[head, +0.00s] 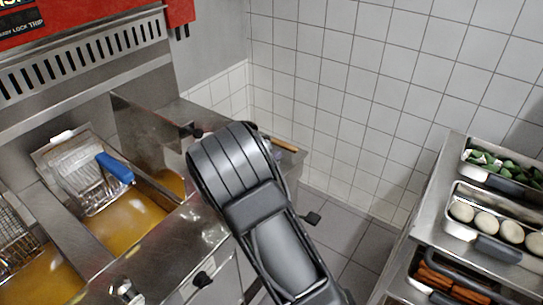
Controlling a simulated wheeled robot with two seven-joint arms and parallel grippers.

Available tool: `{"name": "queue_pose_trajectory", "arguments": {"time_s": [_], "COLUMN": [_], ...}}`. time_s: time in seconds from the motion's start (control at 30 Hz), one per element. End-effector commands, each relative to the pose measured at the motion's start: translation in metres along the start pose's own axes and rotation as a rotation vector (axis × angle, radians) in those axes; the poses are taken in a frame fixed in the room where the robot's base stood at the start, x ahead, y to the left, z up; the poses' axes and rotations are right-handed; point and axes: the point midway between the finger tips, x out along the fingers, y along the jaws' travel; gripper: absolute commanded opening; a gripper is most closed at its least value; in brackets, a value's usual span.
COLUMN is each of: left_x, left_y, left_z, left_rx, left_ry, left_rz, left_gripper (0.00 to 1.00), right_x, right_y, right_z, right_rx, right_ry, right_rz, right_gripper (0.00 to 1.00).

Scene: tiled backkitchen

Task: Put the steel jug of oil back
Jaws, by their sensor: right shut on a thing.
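My right arm rises from the bottom centre and its dark grey links fill the middle of the head view. My right gripper (225,150) is over the fryer's right end, largely hidden by its own wrist. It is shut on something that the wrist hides. I cannot make out the steel jug of oil; what lies behind the wrist is hidden. My left gripper is not in view.
A fryer (165,235) with golden oil and wire baskets (90,180), one blue-handled, stands left. A brown handle (284,145) shows right of my wrist. A steel counter (415,245) at right holds food trays (485,235). Floor (335,225) shows between them.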

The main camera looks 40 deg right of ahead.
Motion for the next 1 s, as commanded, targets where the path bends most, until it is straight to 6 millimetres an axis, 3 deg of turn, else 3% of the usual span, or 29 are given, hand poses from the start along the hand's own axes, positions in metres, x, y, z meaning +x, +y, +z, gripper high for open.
{"name": "queue_pose_trajectory", "arguments": {"time_s": [0.47, 0.5, 0.7, 1.0], "left_x": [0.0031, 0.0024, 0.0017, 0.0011], "left_y": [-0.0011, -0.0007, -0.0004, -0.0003], "left_z": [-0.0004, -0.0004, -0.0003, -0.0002], "left_rx": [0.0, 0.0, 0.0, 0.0], "left_ry": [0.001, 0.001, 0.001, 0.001], "left_rz": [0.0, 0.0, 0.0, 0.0], "left_gripper": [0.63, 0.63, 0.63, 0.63], "right_x": [0.0044, 0.004, 0.0037, 0.0035], "right_y": [0.0002, 0.0, -0.0001, -0.0001], "right_z": [-0.0093, -0.0098, -0.0092, -0.0085], "right_rx": [0.004, 0.002, 0.002, 0.002], "right_ry": [-0.003, 0.0, 0.0, 0.0], "right_rz": [0.001, 0.001, 0.0, 0.0], "right_gripper": [0.0, 0.21, 0.38, 0.42]}}
